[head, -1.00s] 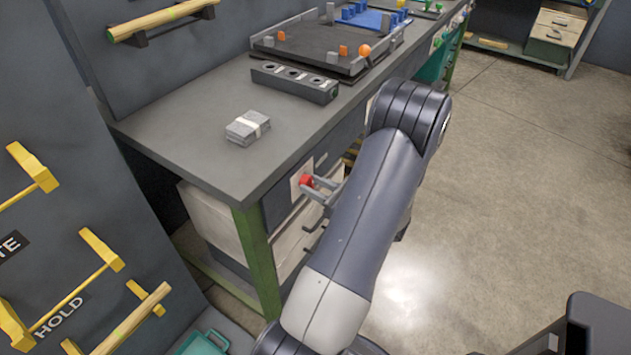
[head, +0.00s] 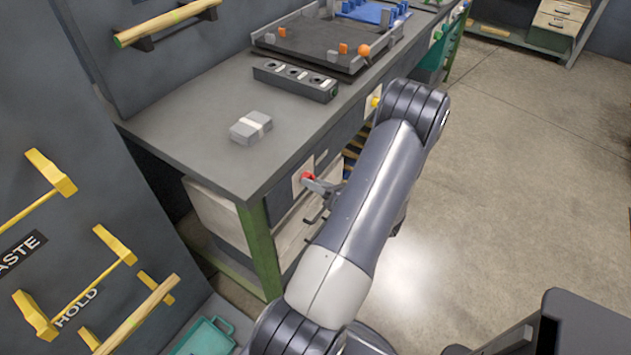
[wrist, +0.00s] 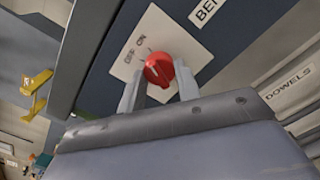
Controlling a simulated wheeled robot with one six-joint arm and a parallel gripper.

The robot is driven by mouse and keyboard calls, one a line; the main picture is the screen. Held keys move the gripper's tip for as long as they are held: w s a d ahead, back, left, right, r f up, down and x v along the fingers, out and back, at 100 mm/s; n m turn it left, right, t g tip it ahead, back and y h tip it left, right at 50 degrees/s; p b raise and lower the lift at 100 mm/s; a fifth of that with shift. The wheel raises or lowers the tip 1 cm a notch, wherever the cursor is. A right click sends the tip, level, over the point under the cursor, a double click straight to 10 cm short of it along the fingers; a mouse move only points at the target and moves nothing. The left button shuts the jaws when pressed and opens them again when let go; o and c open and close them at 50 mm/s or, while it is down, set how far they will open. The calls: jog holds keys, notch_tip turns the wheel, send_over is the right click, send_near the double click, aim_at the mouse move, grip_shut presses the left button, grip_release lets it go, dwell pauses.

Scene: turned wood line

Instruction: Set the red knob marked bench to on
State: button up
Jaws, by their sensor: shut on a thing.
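The red knob (wrist: 159,69) sits on a pale plate (wrist: 150,40) marked OFF and ON, beside a label of which "BEN" shows. The knob also shows in the head view (head: 307,177) on the front of the bench. My gripper (wrist: 159,88) is shut on the knob, one grey finger on each side of it. In the head view my gripper (head: 318,184) is seen from behind, partly hidden by my arm. A small pale mark shows on the knob, but I cannot tell for sure which setting it points to.
A label reading DOWELS (wrist: 288,87) is on the right in the wrist view. A yellow knob (head: 376,102) is farther along. Open floor lies right.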

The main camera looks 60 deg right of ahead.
dwell(0.3)
jog(key=o, duration=1)
jog(key=s, duration=1)
jog(key=shift+s+a+b, duration=0.15)
jog(key=shift+s+b, duration=0.2)
jog(key=shift+s, duration=0.05)
jog(key=shift+w, duration=0.1)
jog(key=w, duration=1)
jog(key=shift+w+d, duration=0.2)
jog(key=shift+w, duration=0.15)
jog(key=shift+s, duration=0.15)
